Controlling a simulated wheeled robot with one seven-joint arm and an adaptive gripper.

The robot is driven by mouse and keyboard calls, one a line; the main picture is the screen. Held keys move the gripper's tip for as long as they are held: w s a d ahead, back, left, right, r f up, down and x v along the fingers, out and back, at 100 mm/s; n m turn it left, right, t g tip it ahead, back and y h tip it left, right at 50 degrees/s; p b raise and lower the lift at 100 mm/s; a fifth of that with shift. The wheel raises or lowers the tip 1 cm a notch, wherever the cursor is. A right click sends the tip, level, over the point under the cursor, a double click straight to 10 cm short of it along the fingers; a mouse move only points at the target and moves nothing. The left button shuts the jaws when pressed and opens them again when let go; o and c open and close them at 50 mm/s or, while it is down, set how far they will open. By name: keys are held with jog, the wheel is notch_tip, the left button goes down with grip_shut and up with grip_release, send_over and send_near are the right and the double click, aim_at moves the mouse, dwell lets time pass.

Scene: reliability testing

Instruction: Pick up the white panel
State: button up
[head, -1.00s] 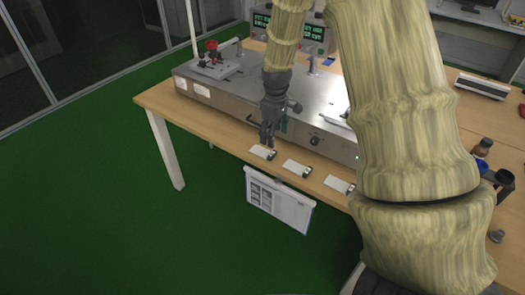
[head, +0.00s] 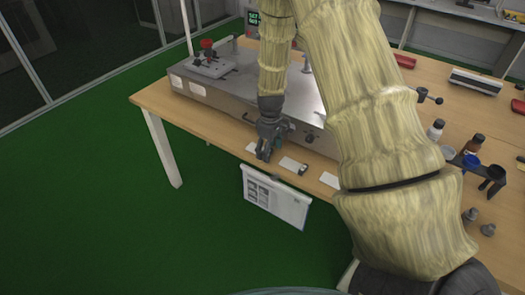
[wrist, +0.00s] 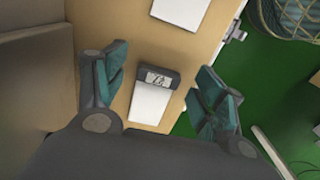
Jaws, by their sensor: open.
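Several small white panels lie in a row along the front of the wooden table: one at the left (head: 251,147), one in the middle (head: 292,165) and one at the right (head: 330,181). My gripper (head: 265,155) is over the left end of the row and partly hides the left panel. In the wrist view, my open gripper (wrist: 163,72) has its teal-padded fingers on either side of a white panel (wrist: 150,104) with a dark grey end block. I see no contact. Another white panel (wrist: 181,11) lies beyond it.
A metal-topped bench unit (head: 225,80) stands behind the row. A white sheet (head: 275,198) hangs at the table's front edge. Bottles (head: 436,130) and a dark holder with cups (head: 478,170) stand at the right. The green floor in front is clear.

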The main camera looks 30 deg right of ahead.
jog(key=shift+f, duration=0.3)
jog(key=c, duration=1)
jog(key=shift+r, duration=0.1)
jog(key=shift+r, duration=0.7)
jog(key=shift+s+a+r+b, duration=0.1)
jog(key=shift+s+r+b, duration=0.2)
jog(key=shift+r, duration=0.2)
jog(key=shift+s+a+r+b, duration=0.1)
jog(key=shift+s+r+b, duration=0.15)
jog(key=shift+r, duration=0.25)
jog(key=s+a, duration=0.1)
jog(key=s, duration=0.3)
jog(key=s+a+r+b, duration=0.1)
jog(key=s, duration=0.4)
jog(key=s+a+b, duration=0.1)
jog(key=s+a, duration=0.1)
jog(key=s, duration=0.3)
jog(key=shift+s+r, duration=0.15)
jog(key=shift+r, duration=0.1)
jog(key=shift+f, duration=0.1)
